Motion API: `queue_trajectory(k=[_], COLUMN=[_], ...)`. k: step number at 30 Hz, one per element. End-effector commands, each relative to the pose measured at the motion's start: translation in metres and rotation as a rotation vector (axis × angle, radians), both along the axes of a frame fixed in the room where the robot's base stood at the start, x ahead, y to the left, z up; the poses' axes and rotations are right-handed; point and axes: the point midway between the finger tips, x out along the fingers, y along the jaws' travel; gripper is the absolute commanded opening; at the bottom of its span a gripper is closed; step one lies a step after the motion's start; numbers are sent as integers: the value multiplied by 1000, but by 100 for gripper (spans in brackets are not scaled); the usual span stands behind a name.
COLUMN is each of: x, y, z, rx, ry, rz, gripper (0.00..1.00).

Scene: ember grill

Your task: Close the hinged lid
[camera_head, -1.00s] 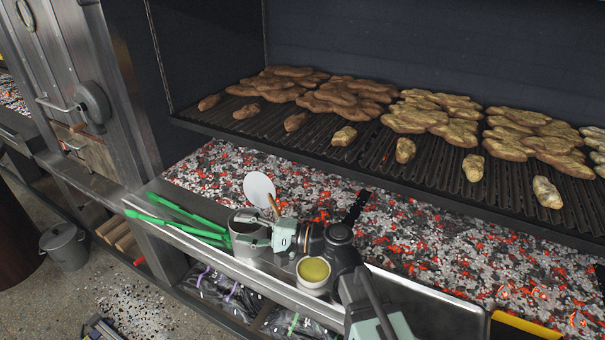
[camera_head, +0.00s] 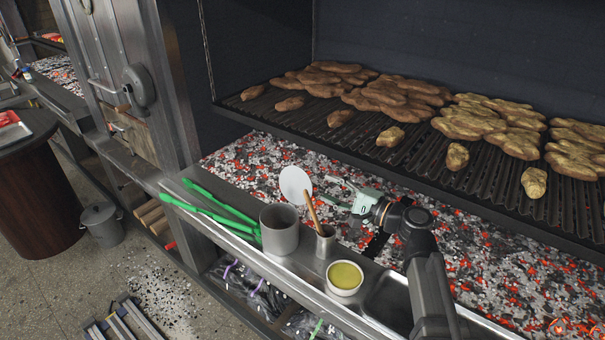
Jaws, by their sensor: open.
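A grey cylindrical pot (camera_head: 281,233) stands on the steel ledge in front of the embers. A round white disc (camera_head: 295,184), which looks like a lid, stands raised just behind the pot's upper right. I cannot tell whether a hinge joins them. My gripper (camera_head: 334,193) is open and empty, with its fingers pointing left toward the disc. It hangs right of the disc, over the edge of the embers, and looks apart from it.
A small cup with a wooden-handled tool (camera_head: 311,214) and a bowl of yellow liquid (camera_head: 344,278) stand right of the pot. Green tongs (camera_head: 212,212) lie at its left. Glowing embers (camera_head: 470,265) lie behind, below a grill (camera_head: 400,165) with meat.

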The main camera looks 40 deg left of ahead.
Motion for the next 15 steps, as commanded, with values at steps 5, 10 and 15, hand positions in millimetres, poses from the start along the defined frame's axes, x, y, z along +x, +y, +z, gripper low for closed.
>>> queue_trajectory(k=[5,10,15], x=[0,-2,-3], y=[39,69,89], z=[2,2,2], rx=[-1,-1,-1], ry=[2,1,0], rz=[2,2,1], gripper=[51,51,51])
